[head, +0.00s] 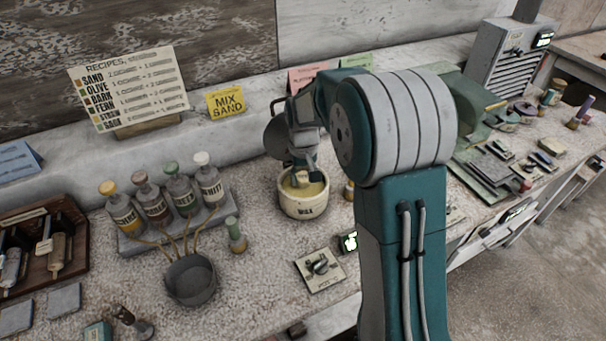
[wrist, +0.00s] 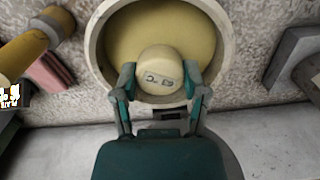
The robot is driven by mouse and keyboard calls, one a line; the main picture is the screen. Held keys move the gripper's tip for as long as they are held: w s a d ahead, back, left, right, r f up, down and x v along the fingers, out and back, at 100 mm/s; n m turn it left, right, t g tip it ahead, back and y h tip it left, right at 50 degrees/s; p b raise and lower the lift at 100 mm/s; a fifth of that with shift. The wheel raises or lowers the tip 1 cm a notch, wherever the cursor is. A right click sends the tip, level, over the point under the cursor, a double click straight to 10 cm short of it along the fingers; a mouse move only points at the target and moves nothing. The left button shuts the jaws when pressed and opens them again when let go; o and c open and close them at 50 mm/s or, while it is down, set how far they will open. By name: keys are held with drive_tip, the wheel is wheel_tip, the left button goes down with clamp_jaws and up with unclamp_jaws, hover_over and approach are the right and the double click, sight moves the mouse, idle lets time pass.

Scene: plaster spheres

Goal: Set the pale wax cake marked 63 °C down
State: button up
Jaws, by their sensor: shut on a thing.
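The pale wax cake (wrist: 161,72) shows in the wrist view as a small cream round with dark marking on it, of which a "C" is readable. My gripper (wrist: 160,85) is shut on it, with a finger on each side. The cake is over the mouth of a cream pot (wrist: 95,52) with a yellow inside. In the head view the pot (head: 304,207) is lettered "WAX" and my gripper (head: 300,178) is at its opening. I cannot tell whether the cake touches the yellow surface inside. My arm hides part of the bench to the right.
Several capped bottles (head: 155,204) stand in a rack left of the pot, with a grey bowl (head: 191,279) in front of them. A small plate with a dark knob (head: 319,268) lies in front of the pot. A yellow "MIX SAND" card (head: 226,103) stands behind.

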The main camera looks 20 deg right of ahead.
drive_tip(key=shift+f, duration=0.9)
drive_tip(key=o, duration=1)
drive_tip(key=shift+o, duration=0.2)
drive_tip(key=shift+r, duration=0.15)
drive_tip(key=shift+r, duration=1.85)
drive_tip(key=s+r+t, duration=0.3)
drive_tip(key=s+r, duration=1)
drive_tip(key=s+r+t, duration=0.1)
drive_tip(key=s+t, duration=0.1)
drive_tip(key=s, duration=1.2)
drive_tip(key=shift+r+m+t, duration=0.15)
drive_tip(key=shift+m+t, duration=0.15)
